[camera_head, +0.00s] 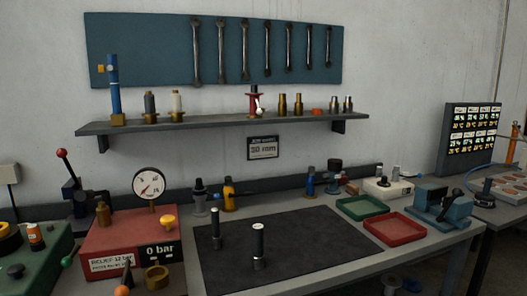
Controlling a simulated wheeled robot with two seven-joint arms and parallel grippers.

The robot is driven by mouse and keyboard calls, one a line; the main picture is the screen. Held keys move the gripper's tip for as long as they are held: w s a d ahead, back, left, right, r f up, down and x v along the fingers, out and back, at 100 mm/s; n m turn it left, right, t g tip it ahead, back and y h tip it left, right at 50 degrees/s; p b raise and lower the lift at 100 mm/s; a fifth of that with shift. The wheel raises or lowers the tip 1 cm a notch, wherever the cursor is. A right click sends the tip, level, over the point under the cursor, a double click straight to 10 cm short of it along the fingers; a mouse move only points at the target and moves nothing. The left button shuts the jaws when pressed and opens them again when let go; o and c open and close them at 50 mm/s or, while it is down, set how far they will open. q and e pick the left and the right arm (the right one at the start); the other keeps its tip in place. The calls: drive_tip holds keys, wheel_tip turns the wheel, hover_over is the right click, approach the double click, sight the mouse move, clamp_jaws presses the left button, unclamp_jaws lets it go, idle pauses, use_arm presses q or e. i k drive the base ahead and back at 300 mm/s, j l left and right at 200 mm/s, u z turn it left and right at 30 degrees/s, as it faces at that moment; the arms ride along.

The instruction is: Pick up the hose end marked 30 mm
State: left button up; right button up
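Two dark upright cylinders with pale tops and metallic lower ends stand on the black mat (310,255). They look like hose ends. One hose end (215,232) stands at the mat's back left. The other hose end (258,246) stands nearer and to the right, and looks larger. Any marks on their tops are too small to read, so I cannot tell which is marked 30 mm. Neither of my grippers shows in the head view.
Left of the mat are a red gauge box (130,240) reading 0 bar and a lever device (80,195). A green tray (362,208), a red tray (402,232) and a blue vise (440,203) stand right. A shelf (215,124) holds fittings. The mat's front right is clear.

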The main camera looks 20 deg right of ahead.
sight(216, 237)
drive_tip(key=i+z, duration=0.25)
drive_tip(key=i, duration=0.25)
drive_tip(key=i+z, duration=0.25)
drive_tip(key=i, duration=0.25)
